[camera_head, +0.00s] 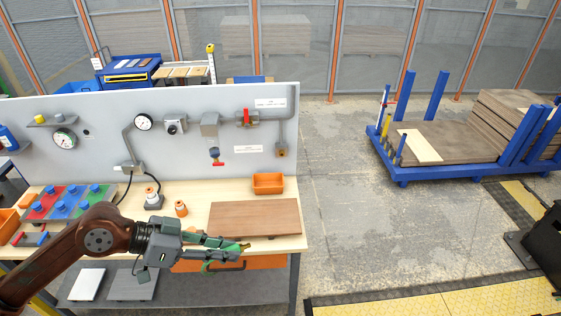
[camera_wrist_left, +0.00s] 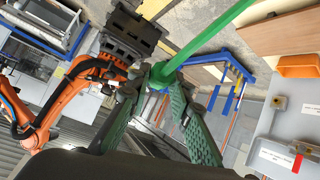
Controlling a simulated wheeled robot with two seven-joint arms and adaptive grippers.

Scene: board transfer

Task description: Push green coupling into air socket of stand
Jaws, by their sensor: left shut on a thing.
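My left gripper (camera_head: 242,250) is in front of the bench's front edge, near the wooden board. It is shut on the green coupling (camera_head: 240,246), which also shows between the fingertips in the wrist view (camera_wrist_left: 160,76). A green hose (camera_wrist_left: 205,38) runs from it to the upper right there. A brass socket (camera_head: 281,151) sits low on the right end of the grey panel, under a pipe; it looks like the air socket and also shows in the wrist view (camera_wrist_left: 279,102). The coupling is well apart from it. My right gripper is not in view.
A brown board (camera_head: 255,216) lies on the bench, with an orange bin (camera_head: 268,182) behind it. A valve with a red handle (camera_head: 247,117) and gauges are on the panel (camera_head: 110,112). A blue cart (camera_head: 405,175) stands right; the floor between is clear.

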